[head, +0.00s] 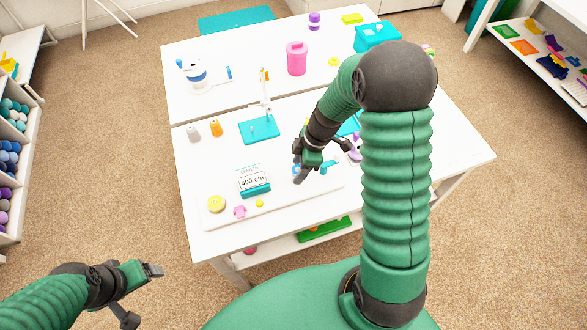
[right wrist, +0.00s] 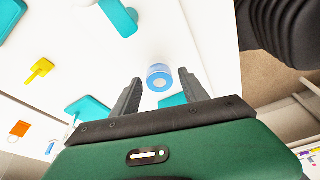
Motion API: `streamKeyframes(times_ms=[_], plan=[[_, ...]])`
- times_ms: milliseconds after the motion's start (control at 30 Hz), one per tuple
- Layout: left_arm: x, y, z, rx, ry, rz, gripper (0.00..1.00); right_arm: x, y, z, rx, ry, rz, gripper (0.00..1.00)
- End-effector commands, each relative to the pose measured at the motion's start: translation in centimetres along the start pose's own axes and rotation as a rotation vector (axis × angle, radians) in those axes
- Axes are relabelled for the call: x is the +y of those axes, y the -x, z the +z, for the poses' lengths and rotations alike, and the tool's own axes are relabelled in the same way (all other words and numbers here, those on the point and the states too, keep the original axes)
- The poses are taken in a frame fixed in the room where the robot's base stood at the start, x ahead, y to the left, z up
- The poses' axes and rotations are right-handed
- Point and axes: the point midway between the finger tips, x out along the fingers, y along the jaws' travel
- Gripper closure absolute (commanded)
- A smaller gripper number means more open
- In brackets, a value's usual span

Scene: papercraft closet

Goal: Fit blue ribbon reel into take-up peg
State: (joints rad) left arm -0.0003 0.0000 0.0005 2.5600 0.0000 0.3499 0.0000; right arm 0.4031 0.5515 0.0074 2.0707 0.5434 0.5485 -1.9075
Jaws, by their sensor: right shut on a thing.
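The blue ribbon reel (right wrist: 159,70), a small ring with a blue rim and pale side, sits between the fingertips of my right gripper (right wrist: 160,88) in the right wrist view. In the head view my right gripper (head: 318,165) is low over the front of the white table, and a bit of blue shows beside its fingers. A teal block with an upright white post (head: 259,130) stands on the table behind it; I cannot tell which part is the take-up peg. My left gripper (head: 140,293) is open and empty, off the table's front left corner.
A display reading 400 cm (head: 253,183) stands left of my right gripper. A yellow reel (head: 216,203), grey and orange cones (head: 216,128) and a pink canister (head: 297,58) stand on the table (head: 455,150). Its right side is mostly clear. Shelves flank the room.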

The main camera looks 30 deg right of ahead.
Motion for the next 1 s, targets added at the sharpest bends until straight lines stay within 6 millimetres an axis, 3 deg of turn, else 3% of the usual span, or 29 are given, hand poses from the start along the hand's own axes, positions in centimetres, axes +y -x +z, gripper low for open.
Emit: streamKeyframes(times_ms=[667,1000], plan=[[-0.02,-0.53,0.13,0.000,0.001,0.000,0.22,0.52,0.32,0.94,0.009,-0.003,-0.003,0.85],[-0.02,-0.53,0.13,0.000,0.000,0.000,0.22,0.07,0.21,0.17,0.003,0.002,0.000,0.85]])
